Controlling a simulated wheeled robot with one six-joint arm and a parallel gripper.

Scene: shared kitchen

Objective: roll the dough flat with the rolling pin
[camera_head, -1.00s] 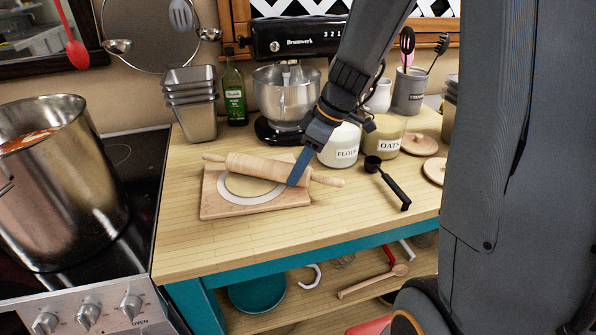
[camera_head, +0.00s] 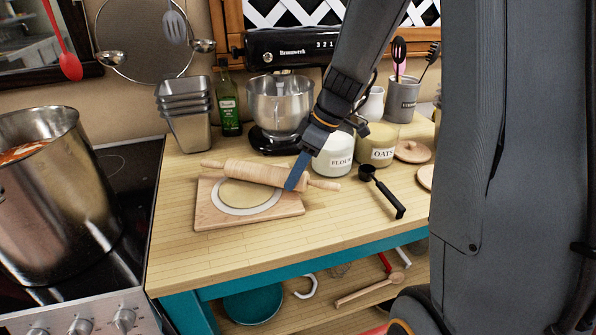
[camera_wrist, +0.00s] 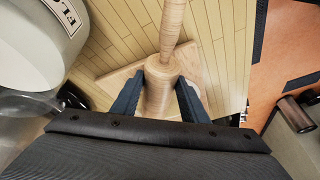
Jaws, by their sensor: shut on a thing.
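The wooden rolling pin (camera_head: 243,172) lies across the back part of a wooden board (camera_head: 207,214) on the counter. The dough (camera_head: 248,194) is a flat, pale round on the board, inside a white ring (camera_head: 232,211). The pin covers its back edge. My gripper (camera_head: 293,183) is shut on the right end of the pin's barrel. In the wrist view the two dark fingers stand on either side of the rolling pin (camera_wrist: 158,98), and its handle points up the picture. The dough is not visible in the wrist view.
A flour jar (camera_head: 333,156) and an oats jar (camera_head: 379,149) stand close behind my gripper. A stand mixer (camera_head: 281,100) is behind the board. A black scoop (camera_head: 383,190) lies to the right. The stove with a large pot (camera_head: 45,200) is left. The counter's front is clear.

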